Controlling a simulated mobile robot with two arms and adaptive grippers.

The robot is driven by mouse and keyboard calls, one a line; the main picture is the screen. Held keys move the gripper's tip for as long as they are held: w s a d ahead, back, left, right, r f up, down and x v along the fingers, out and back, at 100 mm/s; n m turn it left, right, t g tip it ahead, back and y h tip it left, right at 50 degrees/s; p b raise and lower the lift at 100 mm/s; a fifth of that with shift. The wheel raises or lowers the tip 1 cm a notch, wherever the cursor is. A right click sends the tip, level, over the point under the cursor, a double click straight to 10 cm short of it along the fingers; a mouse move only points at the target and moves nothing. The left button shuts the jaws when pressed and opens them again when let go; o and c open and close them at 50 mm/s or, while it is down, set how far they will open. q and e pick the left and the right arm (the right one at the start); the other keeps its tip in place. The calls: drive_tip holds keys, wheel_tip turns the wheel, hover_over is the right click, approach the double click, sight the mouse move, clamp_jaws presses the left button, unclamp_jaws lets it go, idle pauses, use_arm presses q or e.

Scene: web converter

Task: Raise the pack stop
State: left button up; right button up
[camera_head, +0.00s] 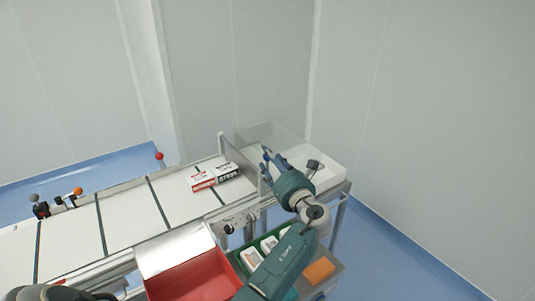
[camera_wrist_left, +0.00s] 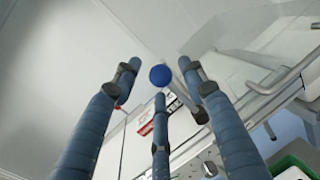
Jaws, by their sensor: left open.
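Two small packs, one white and red (camera_head: 201,181) and one white and black (camera_head: 227,171), lie side by side on the conveyor. An upright clear plate (camera_head: 243,160), which looks like the pack stop, stands just beyond them. In the left wrist view a round blue knob (camera_wrist_left: 160,76) shows between the fingertips of my left gripper (camera_wrist_left: 160,82). The fingers are spread and hold nothing; I cannot tell whether any touches the knob. In the head view my left gripper (camera_head: 268,161) is close to the plate, and the knob is not clear there.
The white conveyor (camera_head: 125,217) has dark cross strips. A red open box (camera_head: 190,281) and a green tray with white items (camera_head: 236,260) stand in front. An orange block (camera_head: 319,270) lies at right. A red-knobbed lever (camera_head: 159,156) rises at the back.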

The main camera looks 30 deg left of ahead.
use_arm(q)
drive_tip(key=x, duration=0.2)
drive_tip(key=shift+w+a, duration=0.2)
drive_tip(key=shift+a, duration=0.15)
clamp_jaws()
use_arm(e)
drive_tip(key=shift+w+a+r, duration=0.25)
drive_tip(key=shift+a, duration=0.3)
